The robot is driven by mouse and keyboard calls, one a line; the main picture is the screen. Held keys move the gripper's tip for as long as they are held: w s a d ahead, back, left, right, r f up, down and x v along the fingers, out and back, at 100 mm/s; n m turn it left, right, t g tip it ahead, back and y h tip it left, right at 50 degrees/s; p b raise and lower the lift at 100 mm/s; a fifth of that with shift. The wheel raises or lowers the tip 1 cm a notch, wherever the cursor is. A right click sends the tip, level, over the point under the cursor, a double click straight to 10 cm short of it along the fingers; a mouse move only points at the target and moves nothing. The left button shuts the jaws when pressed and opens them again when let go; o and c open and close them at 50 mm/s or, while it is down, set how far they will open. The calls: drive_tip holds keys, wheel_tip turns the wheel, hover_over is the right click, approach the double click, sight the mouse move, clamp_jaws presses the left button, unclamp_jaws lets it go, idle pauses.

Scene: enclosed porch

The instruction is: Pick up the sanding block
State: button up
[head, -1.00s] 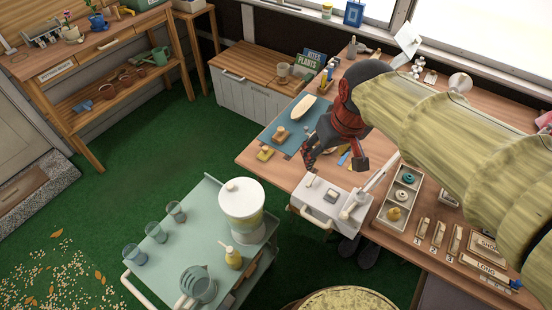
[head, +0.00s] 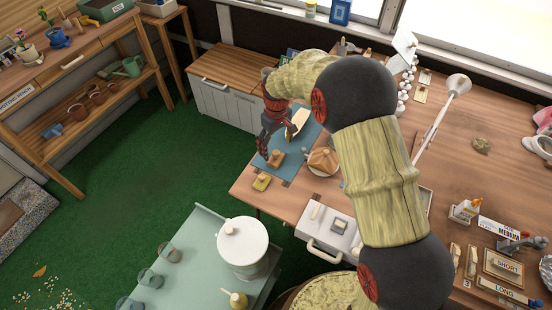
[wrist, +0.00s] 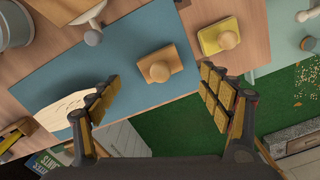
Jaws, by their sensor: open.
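A tan wooden block with a round knob (head: 276,158) lies on the blue mat (head: 266,162) near the table's left edge; it also shows in the wrist view (wrist: 160,66). A yellow block with a similar knob (head: 261,182) lies just off the mat; it also shows in the wrist view (wrist: 219,38). I cannot tell for certain which is the sanding block. My gripper (head: 271,142) is open and empty over the mat. In the wrist view its fingers (wrist: 163,88) are spread, with the tan block ahead between them and not touched.
A pale oval wooden piece (wrist: 65,104) lies on the mat by the left finger. A white-fronted cabinet (head: 224,100) stands beyond the table edge, and a green cart (head: 195,245) stands in front. A brown rounded object (head: 322,161) sits right of the mat.

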sight(276, 153)
wheel_tip(276, 153, down, 7)
drive_tip(key=b, duration=0.2)
drive_tip(key=shift+w+a+r+b, duration=0.1)
drive_tip(key=shift+r+b, duration=0.05)
drive_tip(key=shift+b, duration=0.15)
drive_tip(key=shift+c, duration=0.8)
drive_tip(key=c, duration=1)
